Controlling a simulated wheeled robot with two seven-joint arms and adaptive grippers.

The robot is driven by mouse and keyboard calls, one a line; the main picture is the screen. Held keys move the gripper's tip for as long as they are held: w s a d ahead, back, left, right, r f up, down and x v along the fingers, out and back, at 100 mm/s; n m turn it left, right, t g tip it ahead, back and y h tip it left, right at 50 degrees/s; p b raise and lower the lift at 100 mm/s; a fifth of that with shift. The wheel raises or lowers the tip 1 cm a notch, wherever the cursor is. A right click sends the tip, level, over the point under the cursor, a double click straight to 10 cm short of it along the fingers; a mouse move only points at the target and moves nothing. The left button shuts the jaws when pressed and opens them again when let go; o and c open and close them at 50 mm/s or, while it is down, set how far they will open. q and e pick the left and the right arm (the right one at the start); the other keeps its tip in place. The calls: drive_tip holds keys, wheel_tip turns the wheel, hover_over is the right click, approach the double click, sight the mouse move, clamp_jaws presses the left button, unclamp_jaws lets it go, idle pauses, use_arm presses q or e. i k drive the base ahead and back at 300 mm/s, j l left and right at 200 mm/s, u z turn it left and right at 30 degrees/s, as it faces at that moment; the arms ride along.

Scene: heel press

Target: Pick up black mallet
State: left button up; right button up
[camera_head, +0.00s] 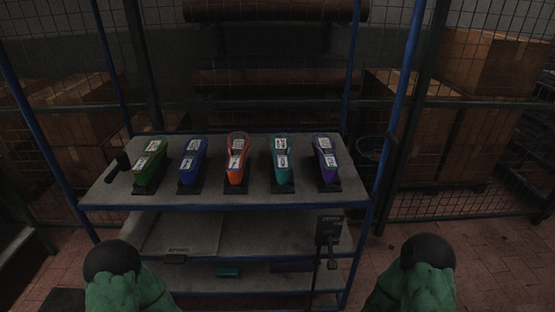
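A black mallet (119,165) lies at the left end of the rack's top shelf (215,197), left of the green shoe-shaped piece (150,165). It is small and dark, and its exact outline is hard to make out. Neither of my grippers shows in the head view. Only green and black parts of my arms rise at the bottom left and bottom right, in front of the rack and apart from the mallet.
Blue (193,162), orange (237,159), teal (281,161) and purple (325,160) pieces stand along the top shelf on dark bases. Blue posts frame the rack. A dark device (328,231) hangs at its front right. Wire fencing and cardboard boxes (490,62) stand behind.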

sight(123, 163)
drive_tip(key=i+j+z, duration=0.15)
drive_tip(key=j+z, duration=0.7)
drive_tip(key=j+u, duration=0.15)
drive_tip(key=j, duration=0.4)
drive_tip(key=i+j+u, duration=0.1)
drive_tip(key=j, duration=0.4)
drive_tip(key=i+j+u, duration=0.15)
drive_tip(key=j, duration=0.4)
drive_tip(key=k+j, duration=0.1)
drive_tip(key=j, duration=0.4)
drive_tip(key=j+z, duration=0.1)
drive_tip(key=j, duration=0.4)
drive_tip(key=k+j+z, duration=0.1)
drive_tip(key=j, duration=0.4)
drive_tip(key=k+j, duration=0.2)
drive_tip(key=j, duration=0.3)
